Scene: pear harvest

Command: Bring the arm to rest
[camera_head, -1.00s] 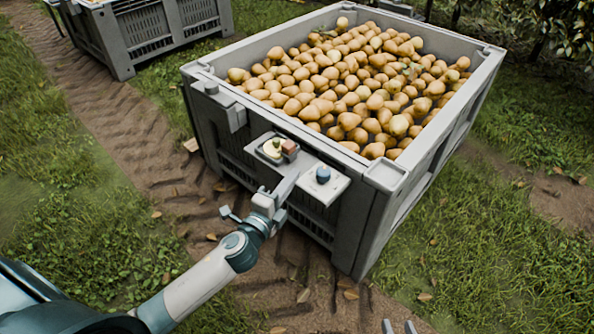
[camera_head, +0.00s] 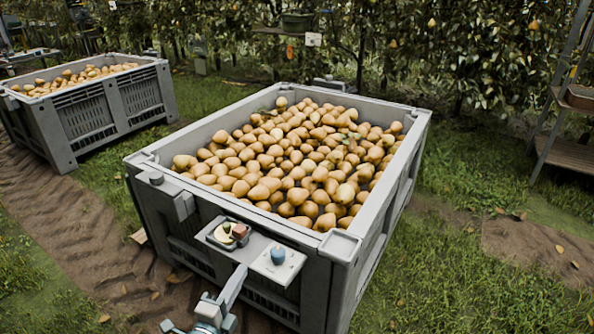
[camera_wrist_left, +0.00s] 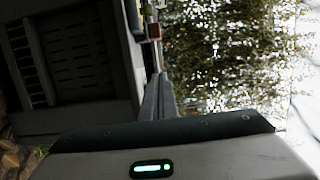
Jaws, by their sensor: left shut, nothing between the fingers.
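My left gripper (camera_head: 238,275) comes in at the bottom of the head view, in front of the small grey shelf on the near side of the large pear crate (camera_head: 205,232). Its fingers are shut with nothing between them. The closed fingers also show in the left wrist view (camera_wrist_left: 159,98), pointing up the picture beside the dark slatted crate wall (camera_wrist_left: 80,60). I cannot tell whether the fingertips touch the shelf. Most of the left arm is below the frame. My right gripper is out of view.
Pears (camera_head: 290,160) fill the crate. A second crate (camera_head: 85,120) stands back left. A ladder (camera_head: 560,100) stands at right.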

